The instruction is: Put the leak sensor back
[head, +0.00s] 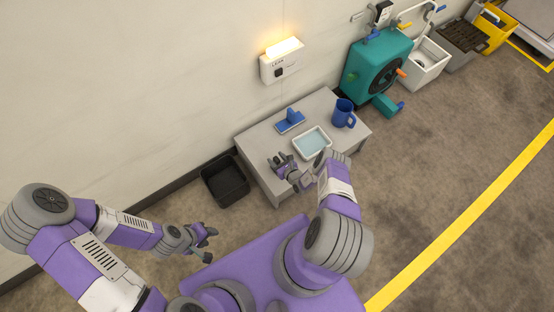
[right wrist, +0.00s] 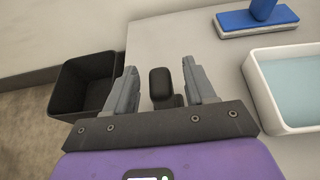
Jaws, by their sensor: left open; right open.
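A small black block with a narrower dark part below it (right wrist: 161,85), apparently the leak sensor, is at the table's left side in the right wrist view. It lies between the two fingers of my right gripper (right wrist: 161,85), with gaps on both sides. In the head view my right gripper (head: 280,163) is over the table's left front part, and I cannot make out the sensor there. A white wall box marked LEAK (head: 282,61) has a lit lamp on top and a dark square on its front. My left gripper (head: 212,238) is open and empty, left of the table.
A teal machine (head: 366,66) stands right.

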